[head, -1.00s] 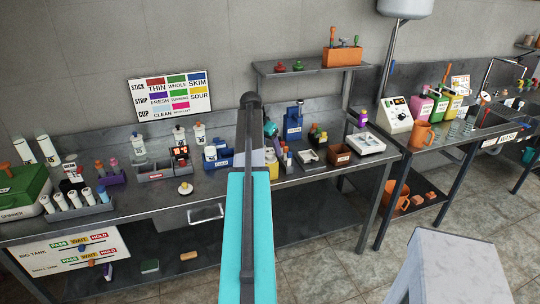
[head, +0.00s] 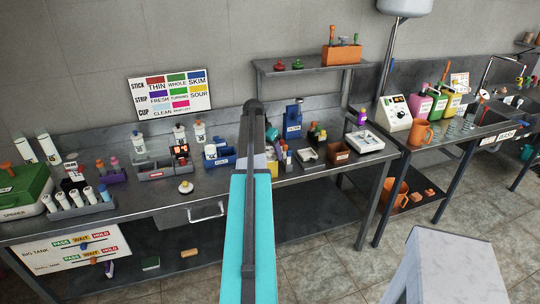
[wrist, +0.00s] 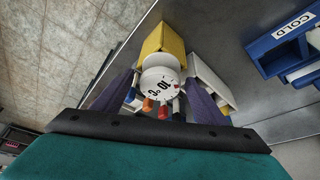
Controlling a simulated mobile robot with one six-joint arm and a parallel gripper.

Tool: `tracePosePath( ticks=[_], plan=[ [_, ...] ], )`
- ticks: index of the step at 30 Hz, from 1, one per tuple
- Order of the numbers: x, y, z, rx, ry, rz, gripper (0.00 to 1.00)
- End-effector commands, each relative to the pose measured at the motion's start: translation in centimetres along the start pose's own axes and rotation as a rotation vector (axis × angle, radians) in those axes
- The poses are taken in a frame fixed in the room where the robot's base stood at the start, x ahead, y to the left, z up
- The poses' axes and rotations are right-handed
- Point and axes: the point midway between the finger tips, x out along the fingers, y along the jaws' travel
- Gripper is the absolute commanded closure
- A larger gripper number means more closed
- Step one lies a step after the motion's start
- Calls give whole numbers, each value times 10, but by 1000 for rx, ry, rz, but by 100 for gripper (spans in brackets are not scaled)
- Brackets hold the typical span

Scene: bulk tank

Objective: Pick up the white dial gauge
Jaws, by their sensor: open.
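The white dial gauge (wrist: 160,80), with a round face and black numbers, shows in the wrist view between the two purple fingers of my gripper (wrist: 162,77). The fingers are spread to its left and right, and I cannot tell whether either touches it. A yellow block-shaped thing (wrist: 163,40) is right beside the gauge, above it in the picture. Several colour-tipped pieces (wrist: 162,112) show just below the face. In the head view my turquoise arm covers this part of the bench, and I cannot make out the gauge or the fingertips there.
A white box (wrist: 208,88) lies close to the right finger. A blue holder marked COLD (wrist: 290,45) is farther right. In the head view, a blue bin (head: 219,157) stands left of my arm and a white tray-like device (head: 365,142) to the right. The bench is crowded.

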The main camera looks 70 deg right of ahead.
Motion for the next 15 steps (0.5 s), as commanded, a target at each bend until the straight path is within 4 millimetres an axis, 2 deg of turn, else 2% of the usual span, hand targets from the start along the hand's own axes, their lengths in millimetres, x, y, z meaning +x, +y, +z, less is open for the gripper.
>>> tracePosePath(
  ticks=[1, 6, 8, 15],
  plan=[
    [0, 0, 0, 0, 0, 0, 39],
    [0, 0, 0, 0, 0, 0, 68],
    [0, 0, 0, -1, 0, 0, 76],
    [-1, -1, 0, -1, 0, -1, 76]
  ],
)
